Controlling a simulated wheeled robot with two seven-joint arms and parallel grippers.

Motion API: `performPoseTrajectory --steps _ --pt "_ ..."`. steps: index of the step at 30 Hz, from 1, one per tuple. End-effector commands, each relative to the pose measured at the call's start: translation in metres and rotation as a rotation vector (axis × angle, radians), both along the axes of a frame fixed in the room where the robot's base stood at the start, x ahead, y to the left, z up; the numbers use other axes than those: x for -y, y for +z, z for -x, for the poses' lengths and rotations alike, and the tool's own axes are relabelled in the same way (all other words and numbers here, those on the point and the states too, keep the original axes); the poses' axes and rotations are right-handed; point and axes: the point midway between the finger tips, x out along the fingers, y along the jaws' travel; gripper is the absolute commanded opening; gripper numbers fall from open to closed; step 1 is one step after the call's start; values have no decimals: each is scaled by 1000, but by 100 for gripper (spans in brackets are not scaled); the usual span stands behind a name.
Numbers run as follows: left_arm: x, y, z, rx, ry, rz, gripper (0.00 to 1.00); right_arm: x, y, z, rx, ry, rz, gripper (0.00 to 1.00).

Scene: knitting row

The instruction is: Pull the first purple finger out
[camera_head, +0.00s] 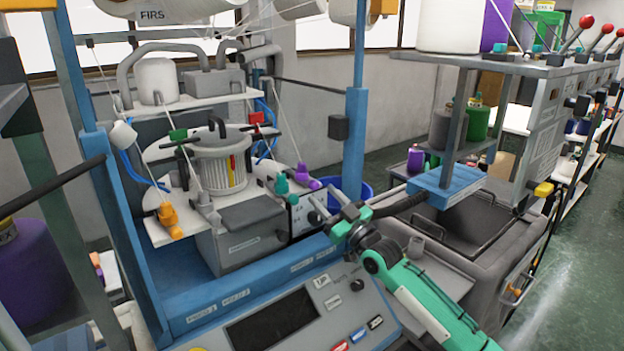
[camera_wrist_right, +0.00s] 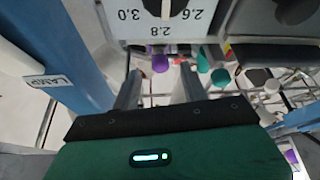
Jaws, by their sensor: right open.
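The purple finger (camera_head: 308,183) sticks out at the right end of the white ring plate on the knitting machine, beside a teal finger (camera_head: 282,186). My right gripper (camera_head: 347,214) is just right of and below the purple finger, apart from it in the head view. In the wrist view my right gripper (camera_wrist_right: 160,84) has its two fingers spread with nothing gripped. A purple round piece (camera_wrist_right: 160,62) shows beyond the gap; I cannot tell whether it is the finger. My left gripper is not in view.
An orange finger (camera_head: 170,218) is on the plate's left side; green (camera_head: 178,135) and red (camera_head: 257,118) ones are at the back. A blue post (camera_head: 354,140) stands behind my gripper. The control panel (camera_head: 285,318) lies below. A neighbouring machine (camera_head: 460,225) is at right.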

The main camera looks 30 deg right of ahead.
Motion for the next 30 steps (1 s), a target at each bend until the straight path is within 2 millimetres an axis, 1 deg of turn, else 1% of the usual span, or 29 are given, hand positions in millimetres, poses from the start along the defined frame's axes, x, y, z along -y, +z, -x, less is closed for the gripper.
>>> performPoseTrajectory --steps 1,4,9,12,17,24,25,26,27,29,30 --pt "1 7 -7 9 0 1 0 -1 8 -8 2 0 -1 44" --pt "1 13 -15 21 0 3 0 -3 13 -22 1 0 -1 44" --pt "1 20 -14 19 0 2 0 -6 19 -40 1 1 -1 44" --pt "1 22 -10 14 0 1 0 -7 21 -47 1 1 -1 44" --pt "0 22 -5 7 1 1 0 -8 22 -52 0 0 0 44" --pt "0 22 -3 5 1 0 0 -8 21 -52 0 0 0 44" --pt "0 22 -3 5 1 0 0 -8 21 -52 0 0 0 42" --pt "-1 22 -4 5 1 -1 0 -8 21 -52 0 0 0 36" --pt "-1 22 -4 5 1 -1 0 -8 21 -52 0 0 0 28" --pt "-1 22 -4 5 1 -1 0 -8 21 -52 0 0 0 17" --pt "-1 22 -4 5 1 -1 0 -8 21 -52 0 0 0 9"
